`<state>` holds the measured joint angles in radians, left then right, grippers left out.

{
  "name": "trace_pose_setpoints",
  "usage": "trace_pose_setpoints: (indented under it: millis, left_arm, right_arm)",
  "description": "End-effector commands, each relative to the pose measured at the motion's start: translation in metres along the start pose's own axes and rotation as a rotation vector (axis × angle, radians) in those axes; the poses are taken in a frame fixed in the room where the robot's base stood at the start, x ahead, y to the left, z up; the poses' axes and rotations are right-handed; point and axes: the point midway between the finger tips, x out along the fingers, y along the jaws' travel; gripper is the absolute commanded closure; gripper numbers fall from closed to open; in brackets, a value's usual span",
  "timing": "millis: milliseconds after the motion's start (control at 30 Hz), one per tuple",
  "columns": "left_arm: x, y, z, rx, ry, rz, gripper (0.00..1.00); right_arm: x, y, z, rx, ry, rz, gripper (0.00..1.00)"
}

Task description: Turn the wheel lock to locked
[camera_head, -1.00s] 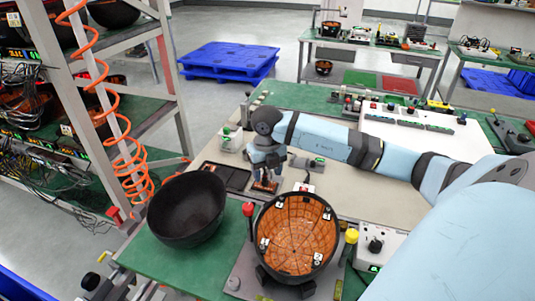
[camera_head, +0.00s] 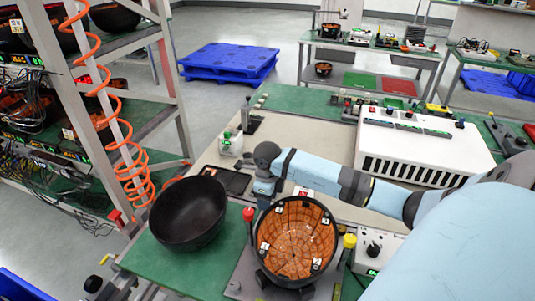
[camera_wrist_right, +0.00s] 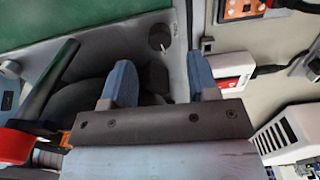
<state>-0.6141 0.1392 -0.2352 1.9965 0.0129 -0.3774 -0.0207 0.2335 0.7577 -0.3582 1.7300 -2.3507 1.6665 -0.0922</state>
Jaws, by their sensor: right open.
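My right gripper (camera_head: 263,192) reaches down just behind the orange-lined bowl fixture (camera_head: 297,240) in the head view. In the right wrist view its two blue-grey fingers (camera_wrist_right: 162,82) are apart, with a dark knob-like part (camera_wrist_right: 157,76) between or beyond them; contact cannot be told. A lever with a red knob (camera_head: 248,214) stands at the fixture's left, and a yellow-topped lever (camera_head: 349,241) at its right. A red knob on a black bar (camera_wrist_right: 15,146) shows in the wrist view. Which part is the wheel lock cannot be told. My left gripper is not in view.
A black bowl (camera_head: 188,212) stands on the green mat left of the fixture. A white vented box (camera_head: 425,145) and a control box with a black knob (camera_head: 374,252) are to the right. A rack with an orange coiled hose (camera_head: 128,155) is at the left.

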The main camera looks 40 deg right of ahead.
Motion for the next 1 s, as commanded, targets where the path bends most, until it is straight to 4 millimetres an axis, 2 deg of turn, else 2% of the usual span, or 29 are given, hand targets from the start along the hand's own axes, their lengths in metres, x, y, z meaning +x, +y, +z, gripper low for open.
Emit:
trace_pose_setpoints:
  millis: [100, 300, 667, 700, 733, 900, 1000]
  left_arm:
    - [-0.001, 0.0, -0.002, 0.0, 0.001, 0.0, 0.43]
    - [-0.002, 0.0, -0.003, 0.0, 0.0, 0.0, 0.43]
    - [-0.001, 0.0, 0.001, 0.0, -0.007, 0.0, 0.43]
    - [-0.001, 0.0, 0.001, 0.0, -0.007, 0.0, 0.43]
    - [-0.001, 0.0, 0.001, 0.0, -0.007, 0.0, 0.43]
    - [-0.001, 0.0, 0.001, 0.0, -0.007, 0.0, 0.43]
    - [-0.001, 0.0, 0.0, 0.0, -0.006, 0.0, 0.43]
  right_arm:
    - [0.023, 0.001, 0.0, 0.002, 0.001, 0.002, 0.46]
    - [0.046, 0.0, 0.0, 0.002, -0.001, 0.0, 0.46]
    - [0.053, 0.0, 0.0, 0.0, -0.001, -0.001, 0.46]
    - [0.053, 0.0, 0.0, 0.0, -0.001, -0.001, 0.48]
    - [0.053, 0.0, 0.0, 0.0, -0.001, -0.001, 0.55]
    - [0.052, 0.0, 0.0, 0.0, -0.001, -0.001, 0.94]
    - [0.052, 0.0, 0.0, 0.003, -0.001, -0.001, 0.95]
